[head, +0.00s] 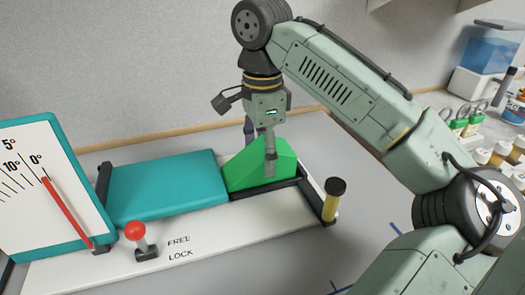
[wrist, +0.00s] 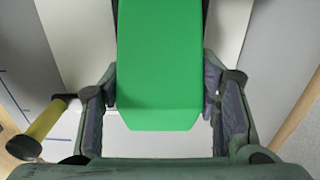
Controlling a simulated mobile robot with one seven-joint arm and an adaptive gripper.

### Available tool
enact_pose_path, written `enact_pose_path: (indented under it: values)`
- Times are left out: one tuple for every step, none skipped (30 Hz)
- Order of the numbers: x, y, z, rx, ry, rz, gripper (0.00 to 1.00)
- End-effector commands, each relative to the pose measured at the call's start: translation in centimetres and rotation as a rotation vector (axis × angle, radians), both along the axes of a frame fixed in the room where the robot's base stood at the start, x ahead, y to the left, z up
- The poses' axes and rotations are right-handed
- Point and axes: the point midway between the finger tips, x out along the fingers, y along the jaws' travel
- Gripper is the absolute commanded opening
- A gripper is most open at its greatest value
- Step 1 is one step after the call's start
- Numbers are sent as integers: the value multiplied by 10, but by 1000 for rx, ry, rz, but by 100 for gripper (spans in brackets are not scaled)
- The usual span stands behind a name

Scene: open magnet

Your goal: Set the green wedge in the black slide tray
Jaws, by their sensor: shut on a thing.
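The green wedge (head: 245,168) is at the right end of the white base, beside the teal pad. My gripper (head: 268,150) comes down over the wedge from above and is shut on it. In the wrist view the wedge (wrist: 160,75) fills the space between the two fingers (wrist: 160,92). The black slide tray (head: 265,189) shows as a dark rim along the wedge's lower front and right sides. The wedge's underside is hidden, so I cannot tell whether it rests on the tray floor.
The teal pad (head: 165,188) lies left of the wedge. A gauge (head: 40,190) with a red needle stands at far left. A red-knobbed lever (head: 137,238) stands by the FREE and LOCK labels. A yellow black-capped post (head: 332,203) rises right of the tray. Bottles (head: 500,152) stand far right.

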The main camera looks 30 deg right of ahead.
Motion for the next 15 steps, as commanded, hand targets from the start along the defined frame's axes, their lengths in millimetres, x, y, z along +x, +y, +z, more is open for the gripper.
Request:
enact_pose_path:
  values:
    - [0, 0, 0, 1, 0, 1, 26]
    - [0, 0, 0, 1, 0, 1, 26]
    - [0, 0, -1, 1, 0, 1, 26]
    - [0, 0, -1, 2, -1, 1, 26]
    - [0, 0, -2, 2, 0, 1, 26]
    - [0, 0, -2, 2, -1, 1, 26]
    - [0, 0, -3, 1, 0, 1, 26]
    - [0, 0, -3, 1, 0, 1, 26]
    - [0, 0, -3, 0, 0, 1, 26]
    - [0, 0, -3, 0, 0, 0, 26]
    - [0, 0, -3, 0, 0, 0, 26]
    - [0, 0, -3, 0, 0, 0, 26]
    - [0, 0, -3, 0, 0, 0, 26]
    - [0, 0, -3, 0, 0, 0, 57]
    - [0, 0, -3, 0, 0, 0, 60]
